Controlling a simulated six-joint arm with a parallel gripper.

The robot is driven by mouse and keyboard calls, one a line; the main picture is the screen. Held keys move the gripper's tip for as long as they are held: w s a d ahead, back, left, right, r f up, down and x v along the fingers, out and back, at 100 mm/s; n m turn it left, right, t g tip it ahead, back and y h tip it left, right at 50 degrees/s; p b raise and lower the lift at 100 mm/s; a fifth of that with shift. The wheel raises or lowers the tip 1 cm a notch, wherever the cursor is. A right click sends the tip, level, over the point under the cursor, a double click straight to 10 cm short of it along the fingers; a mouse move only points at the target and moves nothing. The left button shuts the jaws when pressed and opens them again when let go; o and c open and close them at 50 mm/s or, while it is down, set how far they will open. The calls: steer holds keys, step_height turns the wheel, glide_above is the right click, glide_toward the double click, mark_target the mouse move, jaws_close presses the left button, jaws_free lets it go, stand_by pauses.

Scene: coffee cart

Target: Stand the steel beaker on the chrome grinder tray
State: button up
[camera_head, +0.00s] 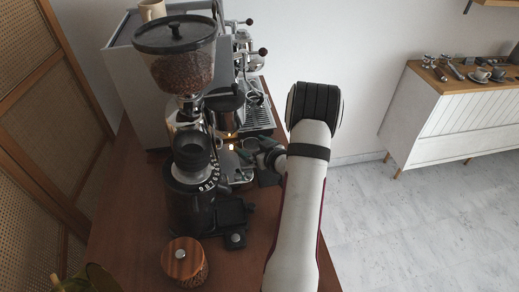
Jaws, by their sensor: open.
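My gripper (251,161) is open, with its dark fingers pointing left at the right side of the grinders. The chrome grinder (185,106) stands behind a black one, under a clear hopper of beans. Shiny metal at its foot, just left of my fingers, looks like the chrome grinder tray (238,178); the fingers and the black grinder partly hide it. A steel cylinder with a dark top (226,112) shows behind my gripper and may be the steel beaker. I cannot tell this surely, nor whether it touches the tray.
The black grinder (188,201) with a numbered dial and its black tray (232,214) stand close in front. A wood-lidded jar (184,262) is nearer. The espresso machine (137,92) stands behind. My arm covers the cart's right edge. A sideboard (455,110) stands far right.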

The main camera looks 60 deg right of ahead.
steer(key=v, duration=0.9)
stand_by(0.6)
